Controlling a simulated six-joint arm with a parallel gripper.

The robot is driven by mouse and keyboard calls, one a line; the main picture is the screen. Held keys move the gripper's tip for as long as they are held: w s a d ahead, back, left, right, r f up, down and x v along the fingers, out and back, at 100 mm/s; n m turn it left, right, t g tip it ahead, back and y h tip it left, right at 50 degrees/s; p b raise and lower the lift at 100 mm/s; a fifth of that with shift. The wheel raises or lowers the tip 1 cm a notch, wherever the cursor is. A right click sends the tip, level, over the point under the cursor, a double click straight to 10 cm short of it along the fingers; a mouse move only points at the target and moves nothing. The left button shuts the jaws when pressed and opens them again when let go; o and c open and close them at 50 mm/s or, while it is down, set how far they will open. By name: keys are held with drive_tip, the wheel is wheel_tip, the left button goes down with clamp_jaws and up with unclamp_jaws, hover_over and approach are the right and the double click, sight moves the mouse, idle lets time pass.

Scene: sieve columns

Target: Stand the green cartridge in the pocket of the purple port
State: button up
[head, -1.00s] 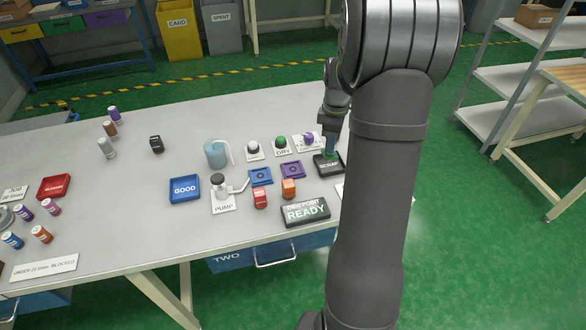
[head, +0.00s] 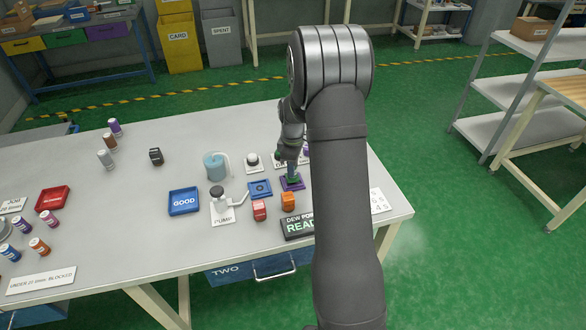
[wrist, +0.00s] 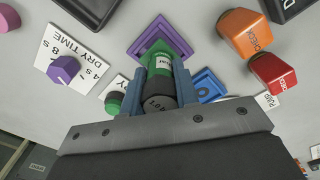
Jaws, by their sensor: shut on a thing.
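My gripper (wrist: 160,88) is shut on the green cartridge (wrist: 161,66), which has a white label and a dark end cap facing the wrist camera. The purple port (wrist: 135,52) lies directly beyond the cartridge in the wrist view, and the cartridge's far end overlaps its middle. In the head view my gripper (head: 292,172) is over the purple port (head: 299,186), with the green cartridge (head: 293,179) between them. The cartridge looks roughly upright. The pocket is hidden behind it, so I cannot tell whether its far end is inside or just above.
The blue port (head: 260,188) is close on the left. An orange block (head: 288,201) and a red block (head: 259,211) stand in front. A pump (head: 222,207) and blue GOOD tray (head: 184,201) are farther left. Knobs on cards, one purple (wrist: 63,69), are nearby.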

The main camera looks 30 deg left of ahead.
drive_tip(key=shift+f, duration=0.6)
drive_tip(key=shift+f, duration=0.15)
drive_tip(key=o, duration=1.1)
wheel_tip(320, 180, up, 12)
drive_tip(key=shift+r, duration=0.15)
wheel_tip(320, 180, down, 12)
drive_tip(key=shift+f, duration=0.1)
drive_tip(key=shift+r, duration=2)
